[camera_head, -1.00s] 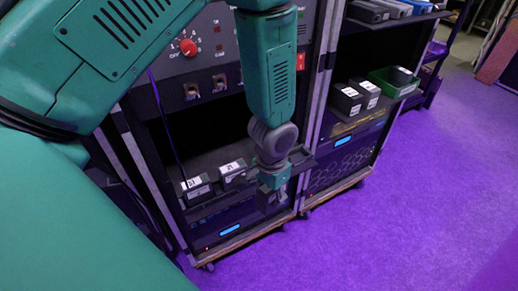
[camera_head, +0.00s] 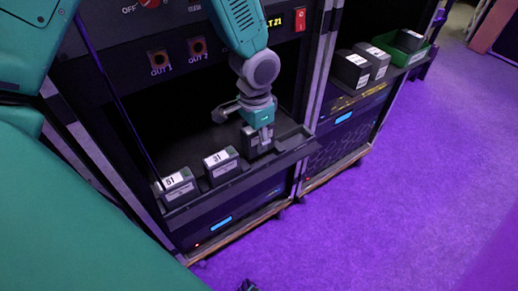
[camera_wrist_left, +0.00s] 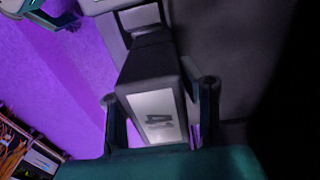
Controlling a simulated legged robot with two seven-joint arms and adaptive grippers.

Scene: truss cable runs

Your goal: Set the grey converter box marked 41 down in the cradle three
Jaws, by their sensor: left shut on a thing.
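My left gripper (camera_head: 257,133) is shut on a dark grey box (camera_head: 251,147) at the right end of the open rack shelf (camera_head: 265,168). In the left wrist view the box (camera_wrist_left: 151,67) sits between the two fingers, and its white label (camera_wrist_left: 157,115) seems to read 41, upside down. The box is beside a box marked 31 (camera_head: 221,166), with a gap between them. A box marked 51 (camera_head: 175,187) is further left. The gripper hides much of the held box and the cradle under it; I cannot tell whether the box touches the cradle. My right gripper is not in view.
The shelf's front lip and the rack's right upright (camera_head: 318,75) are close to the held box. The panel with OUT sockets (camera_head: 198,47) overhangs the shelf. On the right rack are dark boxes (camera_head: 352,70) and a green tray (camera_head: 417,56).

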